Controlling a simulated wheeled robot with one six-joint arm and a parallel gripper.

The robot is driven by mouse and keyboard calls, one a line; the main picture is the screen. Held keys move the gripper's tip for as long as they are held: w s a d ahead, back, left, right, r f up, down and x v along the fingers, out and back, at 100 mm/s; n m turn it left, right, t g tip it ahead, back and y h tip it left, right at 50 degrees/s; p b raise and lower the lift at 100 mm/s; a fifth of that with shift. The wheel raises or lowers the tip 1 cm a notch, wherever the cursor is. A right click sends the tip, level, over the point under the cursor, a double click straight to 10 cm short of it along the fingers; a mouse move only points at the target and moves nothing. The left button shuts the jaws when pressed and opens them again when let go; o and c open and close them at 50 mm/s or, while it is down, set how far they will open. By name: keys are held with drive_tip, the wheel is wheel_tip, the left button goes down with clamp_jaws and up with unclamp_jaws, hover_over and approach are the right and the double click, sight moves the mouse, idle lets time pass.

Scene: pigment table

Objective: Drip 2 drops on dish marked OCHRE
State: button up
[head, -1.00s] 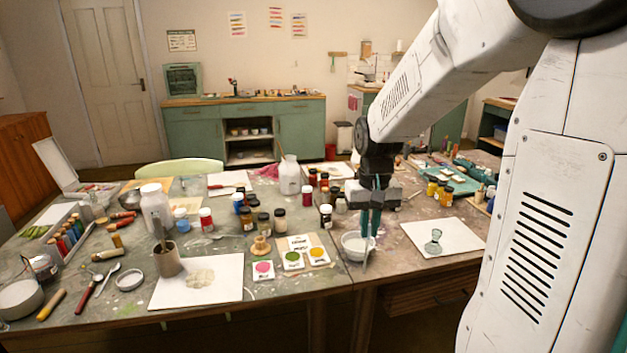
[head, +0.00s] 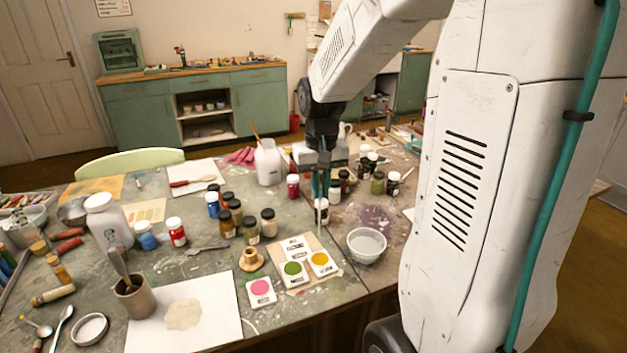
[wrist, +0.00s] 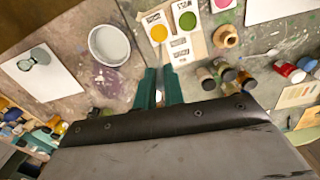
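My gripper (head: 320,192) is shut on a thin pale dropper (head: 318,216) that points down between its teal fingers. The gripper is above the table, behind the dishes. In the wrist view the fingers (wrist: 160,84) reach toward the yellow dish, and a pale bit shows between them. Three small white square dishes hold round color patches: yellow (head: 320,260), green (head: 293,270) and pink (head: 260,288). Their labels are too small to read, so I cannot tell which says OCHRE. Small white labeled cards (head: 295,246) lie behind the green dish.
A white bowl of pale liquid (head: 366,246) stands right of the dishes. Dark-capped jars (head: 268,222) stand close behind them. A wooden stand (head: 251,259), a paper sheet (head: 183,318) and a cup with a brush (head: 133,298) are at left.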

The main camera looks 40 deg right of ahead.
drive_tip(key=shift+s+d+f, duration=0.1)
drive_tip(key=shift+d+f, duration=0.05)
drive_tip(key=shift+f, duration=2.15)
drive_tip(key=shift+c, duration=0.5)
idle(1.7)
drive_tip(key=shift+o, duration=0.7)
drive_tip(key=shift+r, duration=0.15)
drive_tip(key=shift+r, duration=2.35)
